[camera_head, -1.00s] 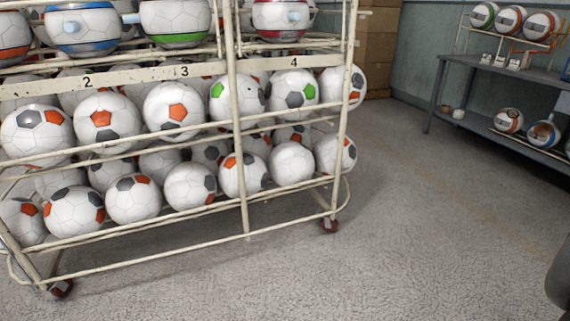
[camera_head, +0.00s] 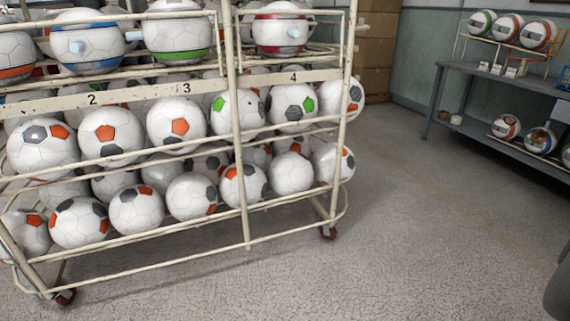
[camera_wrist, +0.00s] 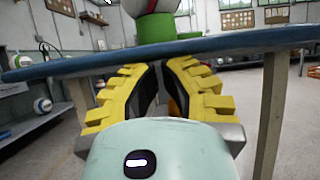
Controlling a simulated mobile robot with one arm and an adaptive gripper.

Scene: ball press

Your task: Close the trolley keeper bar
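The cream tube-frame trolley (camera_head: 246,190) fills the left and middle of the head view, with several rows of footballs on its shelves. A thin upright bar (camera_head: 231,100) crosses its front between the numbers 3 and 4. I cannot tell which bar is the keeper bar or its state. My gripper (camera_wrist: 158,68) shows only in the wrist view, with stepped yellow fingers and dark inner pads. A narrow gap shows between the fingertips, and no held object is visible. The fingers are in front of a blue tabletop edge (camera_wrist: 45,70); contact cannot be told.
A grey bench (camera_head: 490,72) with balls stands at the right wall. Cardboard boxes (camera_head: 377,55) are stacked behind the trolley. The floor (camera_head: 430,230) right of the trolley is clear. In the wrist view, a table leg (camera_wrist: 270,115) stands right of my gripper.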

